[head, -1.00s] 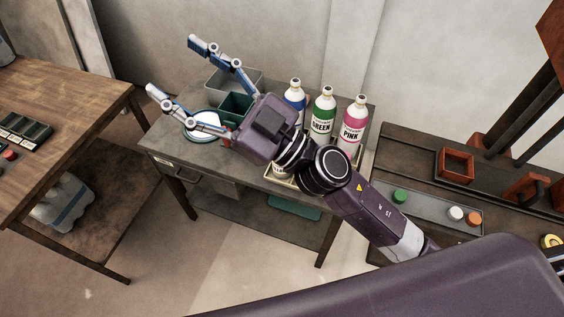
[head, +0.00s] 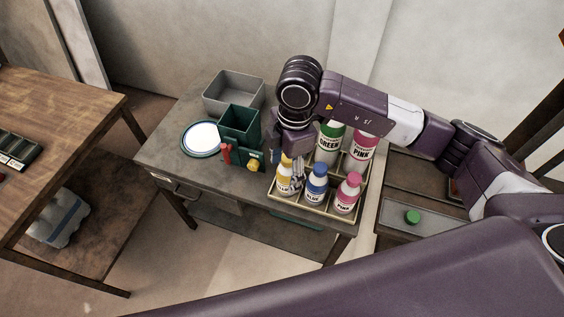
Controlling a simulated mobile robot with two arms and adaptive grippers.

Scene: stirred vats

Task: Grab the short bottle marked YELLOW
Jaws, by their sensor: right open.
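The short bottle marked YELLOW (head: 284,182), with a yellow top, stands upright in the front left compartment of a cream divided crate (head: 306,212) on the grey table. Its label is partly covered. My right gripper (head: 290,174) points down from above at this bottle, its jaws open. One finger shows close along the bottle's right side, between it and the short blue bottle (head: 317,187). The other finger is mostly hidden, and I cannot tell whether either touches. My left gripper is not in view.
A short pink bottle (head: 346,195) stands right of the blue one. Tall GREEN (head: 328,143) and PINK (head: 358,153) bottles stand behind. Left of the crate are a green bin (head: 239,133), a grey tray (head: 229,105) and a white plate (head: 201,138).

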